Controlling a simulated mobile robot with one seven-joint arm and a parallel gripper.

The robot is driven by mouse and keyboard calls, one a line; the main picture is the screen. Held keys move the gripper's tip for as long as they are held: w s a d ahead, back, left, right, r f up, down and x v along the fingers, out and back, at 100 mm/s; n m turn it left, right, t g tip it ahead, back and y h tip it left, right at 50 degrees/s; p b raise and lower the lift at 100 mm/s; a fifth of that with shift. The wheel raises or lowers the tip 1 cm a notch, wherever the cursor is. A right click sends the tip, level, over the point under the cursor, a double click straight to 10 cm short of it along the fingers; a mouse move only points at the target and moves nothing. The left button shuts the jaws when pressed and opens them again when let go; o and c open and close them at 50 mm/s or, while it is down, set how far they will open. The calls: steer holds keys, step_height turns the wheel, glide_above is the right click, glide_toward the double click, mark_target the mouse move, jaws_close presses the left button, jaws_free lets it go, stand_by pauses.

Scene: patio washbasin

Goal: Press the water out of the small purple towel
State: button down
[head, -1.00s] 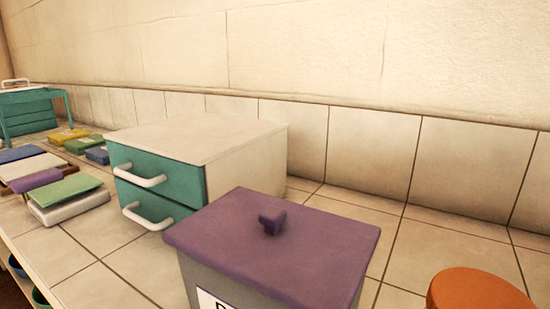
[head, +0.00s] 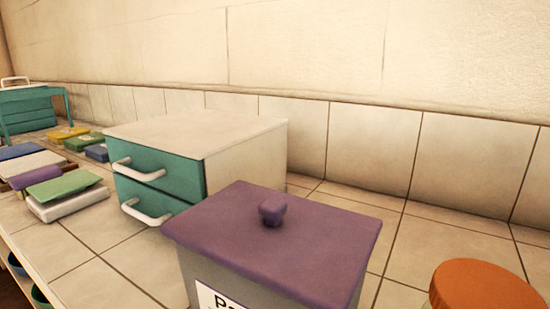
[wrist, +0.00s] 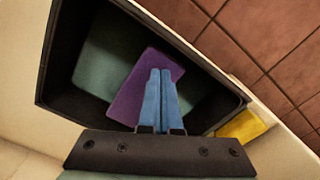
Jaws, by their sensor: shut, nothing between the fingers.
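In the wrist view the small purple towel (wrist: 133,98) lies flat inside a dark-walled basin (wrist: 70,50), over a grey-green bottom or water. My gripper (wrist: 161,72) has blue fingers, side by side and shut with nothing between them. The fingers reach over the towel and hide part of it. I cannot tell whether the tips touch it. The head view shows neither my gripper nor this basin. A purple folded piece (head: 36,177) lies among other folded pieces at the left in the head view.
In the head view a grey box with a purple lid (head: 230,240) stands in front. Behind it is a white cabinet with teal drawers (head: 160,175). An orange lid (head: 485,287) is at lower right. A yellow object (wrist: 242,125) lies beside the basin in the wrist view.

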stand_by(0.5)
step_height(320, 180, up, 8)
steer(key=p, duration=0.9)
steer(key=shift+f, duration=0.15)
